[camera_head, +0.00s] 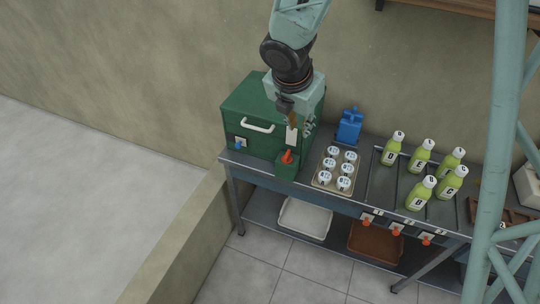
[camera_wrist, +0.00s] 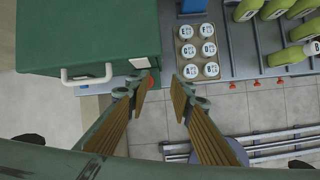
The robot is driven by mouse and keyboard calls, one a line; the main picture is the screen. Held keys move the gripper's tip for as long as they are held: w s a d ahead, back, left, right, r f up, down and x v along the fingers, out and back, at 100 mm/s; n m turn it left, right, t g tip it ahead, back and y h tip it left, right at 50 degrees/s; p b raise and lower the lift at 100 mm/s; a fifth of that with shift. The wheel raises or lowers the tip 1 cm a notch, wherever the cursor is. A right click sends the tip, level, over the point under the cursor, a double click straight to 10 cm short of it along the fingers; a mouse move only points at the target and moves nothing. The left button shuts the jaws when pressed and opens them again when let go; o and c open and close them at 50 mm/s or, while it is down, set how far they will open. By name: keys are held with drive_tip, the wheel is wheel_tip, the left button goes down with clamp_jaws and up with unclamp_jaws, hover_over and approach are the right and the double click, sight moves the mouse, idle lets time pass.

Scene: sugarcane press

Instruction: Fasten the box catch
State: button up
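A green box (camera_head: 255,108) with a white handle (camera_head: 257,126) stands at the left end of the counter; its lid looks down. A small pale plate with a blue part (camera_head: 240,143) sits low on its front, left of the handle; I cannot tell if this is the catch or how it is set. My gripper (camera_head: 291,122) hangs by the box's right side.
A red-orange lever (camera_head: 287,156) on a small green housing stands close below my gripper. Right of it are a tray of white-lidded cups (camera_head: 323,178), a blue container (camera_head: 349,127) and several green bottles (camera_head: 421,156). Bins (camera_head: 305,217) sit on the lower shelf.

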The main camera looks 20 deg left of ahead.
sight(287, 153)
drive_tip(key=s+a+f+n, duration=0.2)
drive_tip(key=a+f, duration=0.1)
drive_tip(key=a, duration=0.1)
drive_tip(key=shift+s+a+f+n+p, duration=0.15)
drive_tip(key=shift+s+f+n+p, duration=0.05)
drive_tip(key=shift+f+n+p, duration=0.2)
drive_tip(key=shift+a+b+x, duration=0.1)
drive_tip(key=shift+b+x, duration=1.25)
drive_tip(key=shift+x, duration=2.05)
drive_tip(key=shift+a+b+x, duration=0.15)
drive_tip(key=shift+b+x, duration=1.2)
drive_tip(key=shift+x, duration=2.1)
drive_tip(key=shift+d, duration=0.15)
drive_tip(key=shift+c, duration=0.2)
clamp_jaws()
